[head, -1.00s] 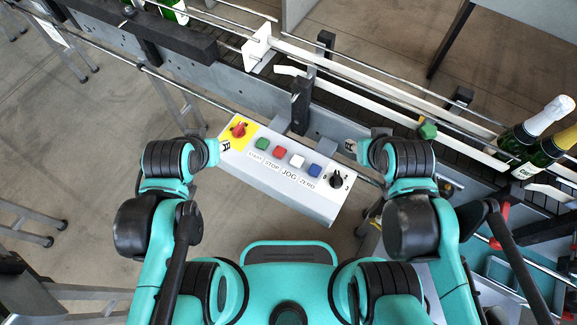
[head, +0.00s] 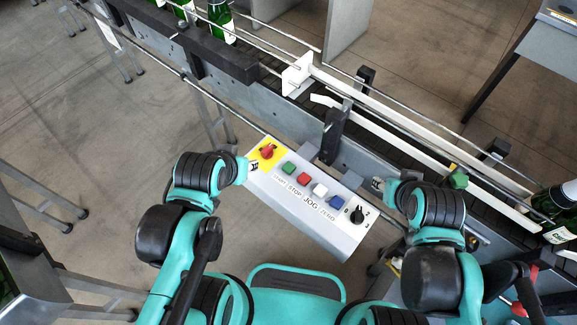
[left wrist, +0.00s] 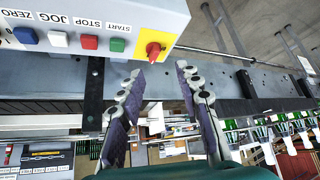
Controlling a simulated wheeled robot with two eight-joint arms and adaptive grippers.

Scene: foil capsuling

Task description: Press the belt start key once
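The light grey control box (head: 335,237) carries a green START key (head: 289,168), with red STOP, white JOG and blue ZERO keys beside it. The START key also shows in the left wrist view (left wrist: 117,44). My left gripper (head: 252,168) is at the box's left end, near the yellow plate, to the left of the START key. Its two fingers stand apart and empty in the left wrist view (left wrist: 158,78). I see no contact with the key. My right gripper (head: 377,184) is beyond the box's right end; its fingers are too small to judge.
A red emergency knob (head: 267,151) sits on the yellow plate close to my left gripper. A black rotary switch (head: 357,215) is at the box's right end. The conveyor (head: 255,97) runs behind the box, with green bottles (head: 220,18) at upper left and another (head: 556,205) at right.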

